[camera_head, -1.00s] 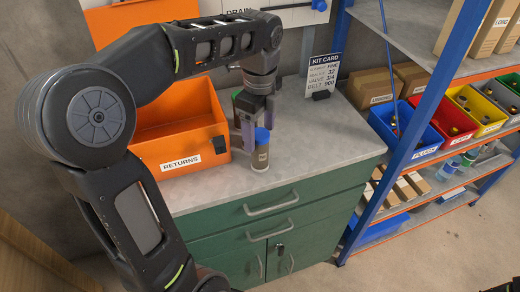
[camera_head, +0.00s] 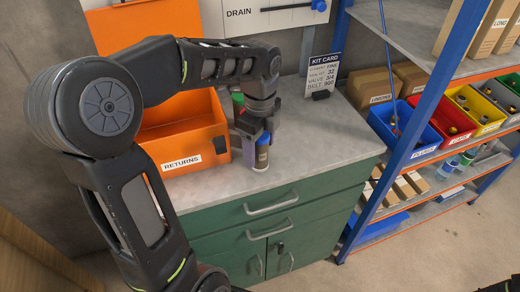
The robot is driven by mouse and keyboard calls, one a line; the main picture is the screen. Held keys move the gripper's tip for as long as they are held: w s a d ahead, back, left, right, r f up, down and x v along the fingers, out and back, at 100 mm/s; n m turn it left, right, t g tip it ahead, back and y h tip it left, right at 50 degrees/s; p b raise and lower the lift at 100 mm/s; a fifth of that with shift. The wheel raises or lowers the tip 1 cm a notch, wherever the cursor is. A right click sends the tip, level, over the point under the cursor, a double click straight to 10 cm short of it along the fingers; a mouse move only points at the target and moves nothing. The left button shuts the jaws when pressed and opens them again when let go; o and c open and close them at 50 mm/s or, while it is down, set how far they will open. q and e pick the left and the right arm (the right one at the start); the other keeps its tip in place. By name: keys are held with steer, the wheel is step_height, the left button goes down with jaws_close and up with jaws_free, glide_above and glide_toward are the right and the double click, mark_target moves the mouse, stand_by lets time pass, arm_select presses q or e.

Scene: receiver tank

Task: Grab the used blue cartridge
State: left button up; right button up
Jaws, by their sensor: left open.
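The used blue cartridge (camera_head: 262,158), with a blue cap and a brownish body, stands upright on the grey worktop near its front edge. My left gripper (camera_head: 255,140) reaches down from above and is open at the cartridge's upper part. One finger shows on the cartridge's left side; whether it touches cannot be told. A green-topped item (camera_head: 238,101) stands behind the gripper, partly hidden by it.
The orange RETURNS bin (camera_head: 183,150) stands just left of the cartridge, partly behind my left arm. A kit card (camera_head: 322,72) stands at the back right of the worktop (camera_head: 325,140). The worktop right of the cartridge is clear. A blue-framed shelf (camera_head: 405,150) with colored bins stands at right.

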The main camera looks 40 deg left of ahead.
arm_select(q)
steer(key=shift+c, duration=0.3)
jaws_close()
stand_by(0.3)
steer(key=shift+r, duration=0.1)
step_height(320, 180, up, 10)
steer(key=shift+f+p, duration=0.1)
steer(key=shift+p, duration=0.2)
stand_by(0.6)
